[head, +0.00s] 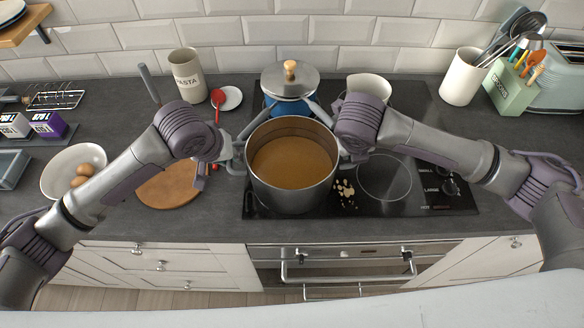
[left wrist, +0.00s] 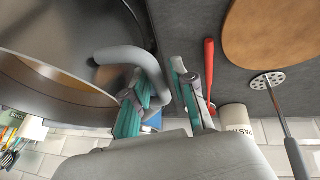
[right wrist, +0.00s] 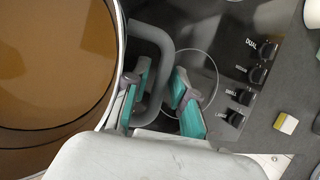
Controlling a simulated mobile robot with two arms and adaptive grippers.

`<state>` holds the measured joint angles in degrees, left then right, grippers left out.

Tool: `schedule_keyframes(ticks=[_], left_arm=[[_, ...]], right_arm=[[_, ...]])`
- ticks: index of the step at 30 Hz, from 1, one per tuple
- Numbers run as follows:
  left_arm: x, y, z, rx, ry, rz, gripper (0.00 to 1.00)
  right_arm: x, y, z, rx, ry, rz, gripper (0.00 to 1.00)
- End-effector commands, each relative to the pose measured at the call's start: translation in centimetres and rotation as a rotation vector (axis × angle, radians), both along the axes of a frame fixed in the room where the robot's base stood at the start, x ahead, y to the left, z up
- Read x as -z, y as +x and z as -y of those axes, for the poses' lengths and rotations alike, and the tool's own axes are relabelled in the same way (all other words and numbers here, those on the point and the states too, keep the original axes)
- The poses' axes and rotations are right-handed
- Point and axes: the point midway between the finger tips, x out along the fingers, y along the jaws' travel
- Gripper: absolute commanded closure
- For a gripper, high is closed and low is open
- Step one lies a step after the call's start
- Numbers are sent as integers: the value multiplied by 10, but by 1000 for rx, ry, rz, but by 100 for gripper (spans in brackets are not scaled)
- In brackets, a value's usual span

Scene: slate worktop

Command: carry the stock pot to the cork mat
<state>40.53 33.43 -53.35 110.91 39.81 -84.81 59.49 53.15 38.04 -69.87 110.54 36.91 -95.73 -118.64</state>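The stock pot (head: 292,192) is a large steel pot of orange-brown soup, standing upright on the black hob. The cork mat (head: 165,190) is a round brown disc on the worktop left of the hob, partly hidden by my left arm; it also shows in the left wrist view (left wrist: 270,32). My left gripper (head: 230,158) is at the pot's left handle (left wrist: 122,55), its fingers apart with the handle's bar reaching between them. My right gripper (right wrist: 160,90) is at the right handle (right wrist: 163,45), fingers apart on either side of the bar with gaps showing.
A blue lidded pot (head: 289,88) stands close behind the stock pot. A white bowl of eggs (head: 62,178) sits left of the mat. Pale crumbs (head: 345,190) lie right of the pot.

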Motion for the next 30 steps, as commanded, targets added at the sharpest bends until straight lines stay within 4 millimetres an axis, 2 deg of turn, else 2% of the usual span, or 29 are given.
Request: schedule_keyframes(ticks=[5, 9, 10, 30], left_arm=[[0, 0, 0, 0, 0, 0, 74], [0, 0, 0, 0, 0, 0, 98], [0, 0, 0, 0, -1, 0, 100], [-6, 2, 1, 0, -5, 8, 100]], right_arm=[[0, 0, 0, 0, 0, 0, 74], [0, 0, 0, 0, 0, 0, 98], [0, 0, 0, 0, 0, 0, 100], [-6, 2, -1, 0, 3, 8, 100]])
